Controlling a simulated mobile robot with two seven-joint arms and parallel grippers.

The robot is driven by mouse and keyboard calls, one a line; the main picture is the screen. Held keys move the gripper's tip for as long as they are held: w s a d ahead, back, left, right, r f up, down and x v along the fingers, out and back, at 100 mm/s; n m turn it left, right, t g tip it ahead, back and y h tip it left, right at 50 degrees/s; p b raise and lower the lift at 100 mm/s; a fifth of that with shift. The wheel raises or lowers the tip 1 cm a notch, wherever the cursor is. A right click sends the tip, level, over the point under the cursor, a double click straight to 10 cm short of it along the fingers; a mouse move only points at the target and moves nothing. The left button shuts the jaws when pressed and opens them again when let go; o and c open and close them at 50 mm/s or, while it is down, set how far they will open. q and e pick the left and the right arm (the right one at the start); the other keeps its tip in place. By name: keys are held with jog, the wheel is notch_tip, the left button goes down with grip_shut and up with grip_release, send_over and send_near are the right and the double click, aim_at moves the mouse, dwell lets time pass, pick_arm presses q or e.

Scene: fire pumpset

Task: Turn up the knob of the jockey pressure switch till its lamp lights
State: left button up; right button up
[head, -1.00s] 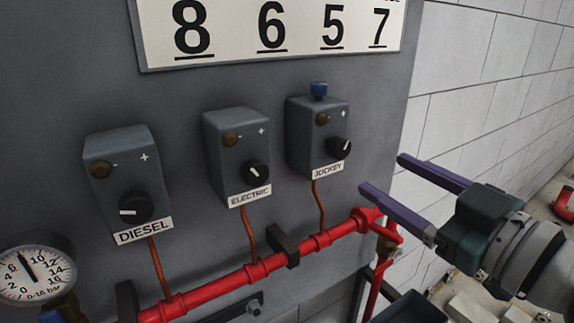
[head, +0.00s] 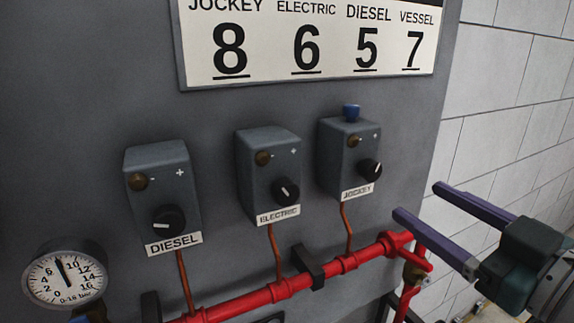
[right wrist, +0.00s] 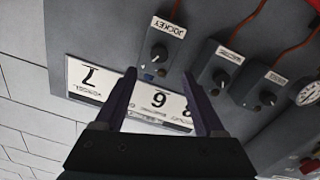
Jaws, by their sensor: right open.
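The jockey pressure switch (head: 348,160) is a grey box on the dark panel, with a blue cap (head: 351,112) on top. Its black knob (head: 370,168) has a white pointer mark tilted up and right. Its round lamp (head: 354,140) is dull brown and looks unlit. My right gripper (head: 418,200) is open and empty, right of and below the switch, apart from it. In the right wrist view the jockey knob (right wrist: 159,53) appears beyond the open fingers (right wrist: 160,75), with the switch upside down. My left gripper is not in view.
The electric switch (head: 258,178) and diesel switch (head: 153,192) stand left of the jockey switch. A red pipe (head: 258,298) with copper tubes runs below them. A number sign (head: 275,80) is above, a pressure gauge (head: 64,275) at lower left. A block wall (head: 500,90) lies right.

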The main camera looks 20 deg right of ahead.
aim_at(374, 174)
jog(key=w+m, duration=0.1)
jog(key=w, duration=0.4)
jog(key=w+m+p, duration=0.1)
jog(key=w+m, duration=0.1)
jog(key=w, duration=0.3)
jog(key=shift+a+f, duration=0.1)
jog(key=shift+a, duration=0.1)
jog(key=shift+c, duration=0.2)
grip_shut()
